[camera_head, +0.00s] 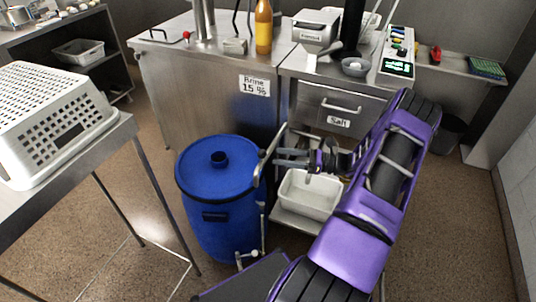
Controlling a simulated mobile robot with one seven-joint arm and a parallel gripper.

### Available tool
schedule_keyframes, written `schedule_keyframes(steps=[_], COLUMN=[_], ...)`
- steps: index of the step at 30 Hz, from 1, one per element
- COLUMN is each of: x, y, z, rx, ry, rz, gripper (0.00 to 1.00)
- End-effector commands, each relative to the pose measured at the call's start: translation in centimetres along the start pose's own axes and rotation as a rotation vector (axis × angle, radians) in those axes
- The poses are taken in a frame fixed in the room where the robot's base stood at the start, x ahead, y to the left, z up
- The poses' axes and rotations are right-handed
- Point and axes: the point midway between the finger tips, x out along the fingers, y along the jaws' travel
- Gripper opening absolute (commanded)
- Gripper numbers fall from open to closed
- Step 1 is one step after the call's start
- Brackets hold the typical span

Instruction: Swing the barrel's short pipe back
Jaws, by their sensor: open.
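The blue barrel (215,240) stands on the floor left of centre, its lid with a dark cap on top. A short pale metal pipe (269,151) slants beside the barrel's right rim, its lower end close to the lid. A thin upright metal post (262,225) stands along the barrel's right side. My gripper (277,158) reaches in from the right with its fingers pointing left. It is open, with its fingertips close to the short pipe. I cannot tell whether they touch it. My purple arm hides part of the area to the right.
A white tub (309,194) sits low under my gripper. A steel cabinet labelled Brine (200,95) and a counter with a Salt drawer (335,108) stand behind. A white perforated basket (55,120) rests on the left table. Floor between table and barrel is clear.

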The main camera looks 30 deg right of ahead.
Motion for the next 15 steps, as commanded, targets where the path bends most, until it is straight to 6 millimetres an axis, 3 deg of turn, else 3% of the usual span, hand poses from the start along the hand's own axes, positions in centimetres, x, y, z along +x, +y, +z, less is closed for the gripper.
schedule_keyframes(steps=[3, 9, 15], x=[-3.2, -7.6, -10.1], y=[-0.1, -0.1, -0.1], z=[-0.1, -0.1, 0.0], rx=[-0.001, 0.000, 0.000], ry=[0.001, 0.000, 0.000], rz=[-0.004, -0.003, -0.002], gripper=[0.69, 0.69, 0.69])
